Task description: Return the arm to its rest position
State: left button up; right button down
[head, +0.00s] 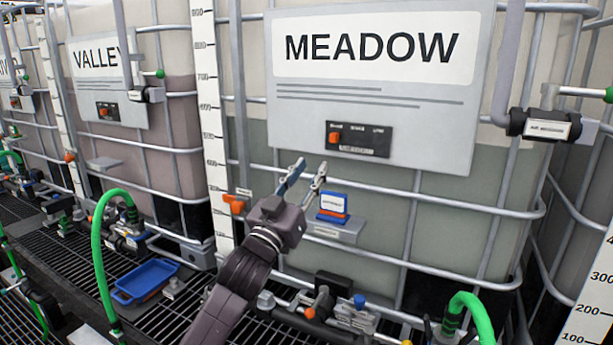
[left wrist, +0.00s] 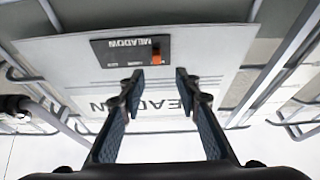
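My left gripper (head: 304,176) is raised in front of the tote labelled MEADOW, below its large sign (head: 375,80). In the left wrist view the two fingers (left wrist: 153,85) stand apart with nothing between them. That view shows the sign upside down, with a dark switch panel (left wrist: 115,52) carrying an orange knob beyond the fingertips. The same panel shows in the head view (head: 372,140), above and right of the gripper. My left arm (head: 238,285) reaches up from the bottom of the head view. My right gripper is not in view.
A small blue and orange block (head: 332,207) sits on a grey ledge (head: 345,230) right of the gripper. A blue tray (head: 146,280) lies on the grating at left. Green hoses (head: 97,250), valves and metal cage bars (head: 480,203) surround the arm.

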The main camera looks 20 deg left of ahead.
pick_arm(q)
jog(key=shift+s+f, duration=0.2)
jog(key=shift+s, duration=0.35)
